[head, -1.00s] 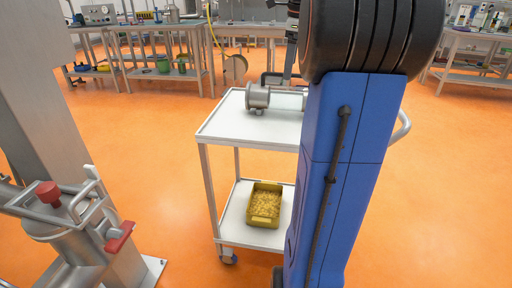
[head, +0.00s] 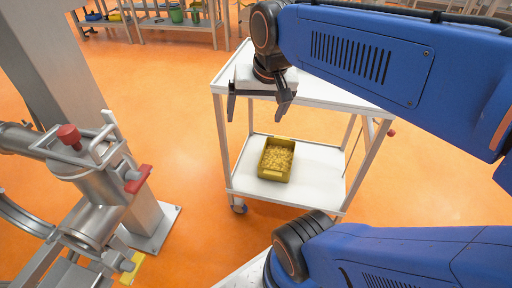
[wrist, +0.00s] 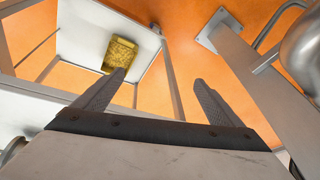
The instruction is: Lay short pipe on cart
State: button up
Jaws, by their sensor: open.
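The white two-shelf cart (head: 328,91) stands in the middle of the head view, its top partly hidden by my arm. My gripper (head: 256,116) points down at the cart's near left edge, fingers spread and nothing between them. In the wrist view my gripper (wrist: 159,77) is also open and empty, with the lower shelf (wrist: 82,30) beyond it. The short pipe cannot be made out in the head view now; my arm covers much of the cart top. A small grey metal rounded part (wrist: 14,150) shows at the wrist view's left edge; I cannot tell whether it is the pipe.
A yellow bin (head: 276,160) of small pieces sits on the lower shelf. At left are a steel column (head: 60,70) and metal piping (head: 92,190) with red-capped fittings. Workbenches (head: 180,24) stand at the back. Orange floor (head: 190,125) between piping and cart is clear.

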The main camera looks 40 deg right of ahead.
jog(key=s+a+f+n, duration=0.3)
jog(key=s+f+n, duration=0.2)
jog(key=f, duration=0.1)
jog(key=shift+s+a+f+n+t, duration=0.15)
jog(key=shift+a+f+n+t, duration=0.1)
jog(key=shift+f+n+t, duration=0.1)
dwell(0.9)
